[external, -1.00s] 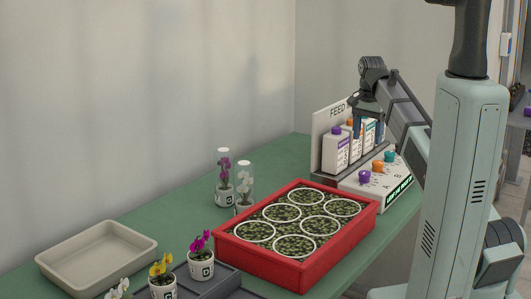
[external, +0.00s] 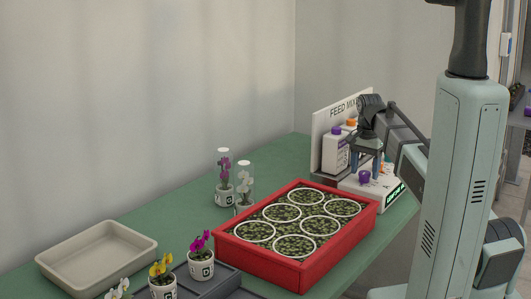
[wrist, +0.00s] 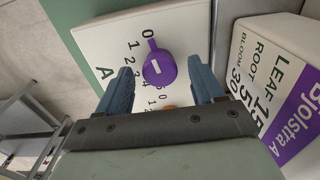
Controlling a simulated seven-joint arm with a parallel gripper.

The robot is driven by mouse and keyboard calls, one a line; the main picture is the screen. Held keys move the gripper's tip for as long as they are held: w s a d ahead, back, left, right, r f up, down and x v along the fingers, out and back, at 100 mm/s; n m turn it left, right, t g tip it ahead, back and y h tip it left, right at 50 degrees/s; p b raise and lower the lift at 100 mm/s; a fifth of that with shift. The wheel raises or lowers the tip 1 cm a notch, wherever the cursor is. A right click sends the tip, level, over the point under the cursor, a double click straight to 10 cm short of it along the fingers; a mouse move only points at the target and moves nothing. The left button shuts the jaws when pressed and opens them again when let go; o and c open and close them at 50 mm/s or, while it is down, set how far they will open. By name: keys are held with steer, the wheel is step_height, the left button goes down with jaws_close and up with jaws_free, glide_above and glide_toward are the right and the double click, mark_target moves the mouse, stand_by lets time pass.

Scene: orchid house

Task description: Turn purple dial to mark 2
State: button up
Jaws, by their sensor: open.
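The purple dial (wrist: 159,69) sits on the white panel of the feed mixer, beside a printed scale with 0, 1, 2, 3, 4 and a green letter A. Its narrow tab points toward the 0, and a short white line shows on its top. My gripper (wrist: 161,84) is open, with one blue finger on each side of the dial and a gap to each. In the external view my gripper (external: 367,164) points down over the panel and hides part of it.
White bottles (external: 335,150) stand behind the panel; one with a purple label (wrist: 295,140) is close to the right finger. An orange dial (wrist: 169,107) is partly hidden by my gripper.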

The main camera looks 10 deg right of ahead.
steer(key=shift+c, duration=0.3)
steer(key=c, duration=1)
steer(key=n, duration=1.2)
steer(key=shift+n, duration=0.3)
stand_by(0.4)
steer(key=o, duration=1.1)
steer(key=shift+c, duration=0.2)
